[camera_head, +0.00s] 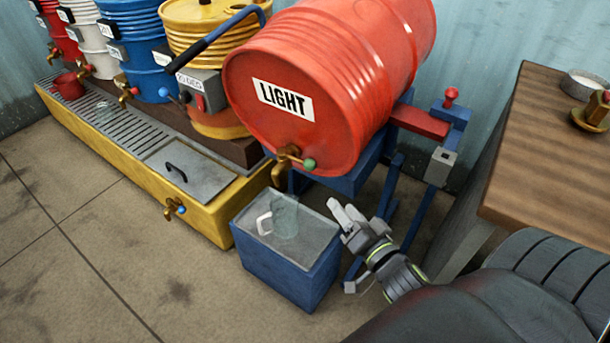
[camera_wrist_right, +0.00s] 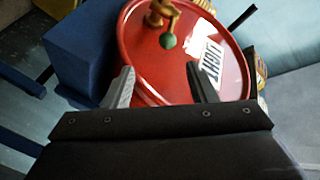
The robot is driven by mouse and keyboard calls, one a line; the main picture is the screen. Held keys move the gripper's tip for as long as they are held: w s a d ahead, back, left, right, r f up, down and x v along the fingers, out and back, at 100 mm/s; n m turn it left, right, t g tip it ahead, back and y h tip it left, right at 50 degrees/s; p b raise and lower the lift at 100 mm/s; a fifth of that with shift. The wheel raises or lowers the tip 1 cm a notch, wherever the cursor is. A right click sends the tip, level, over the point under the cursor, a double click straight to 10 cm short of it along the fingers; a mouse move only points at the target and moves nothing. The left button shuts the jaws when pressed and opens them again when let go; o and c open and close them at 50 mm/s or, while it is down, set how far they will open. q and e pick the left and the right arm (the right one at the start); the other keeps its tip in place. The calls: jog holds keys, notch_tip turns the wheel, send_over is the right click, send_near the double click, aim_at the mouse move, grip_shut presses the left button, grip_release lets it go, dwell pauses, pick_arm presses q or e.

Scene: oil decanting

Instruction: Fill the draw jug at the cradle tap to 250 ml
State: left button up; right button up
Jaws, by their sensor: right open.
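A clear draw jug (camera_head: 285,217) with a pale handle on its left stands upright on a blue box (camera_head: 285,272). I cannot make out any oil in it. Above it, a red drum labelled LIGHT (camera_head: 330,75) lies on a blue cradle. Its brass tap (camera_head: 287,158) has a green knob (camera_head: 309,164); the tap also shows in the right wrist view (camera_wrist_right: 160,14). My right gripper (camera_head: 346,210) is open and empty, just right of the jug and apart from it. Its fingers (camera_wrist_right: 162,78) point toward the drum face in the wrist view. My left gripper is out of view.
A yellow trough (camera_head: 207,212) with a grate runs left under several upright drums. A wooden table (camera_head: 545,130) is at right. The floor at left is clear.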

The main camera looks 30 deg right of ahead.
send_near(300, 160)
jog(key=w+d, duration=0.2)
jog(key=w, duration=0.7)
jog(key=shift+w+f, duration=0.2)
jog(key=shift+f, duration=0.1)
grip_shut()
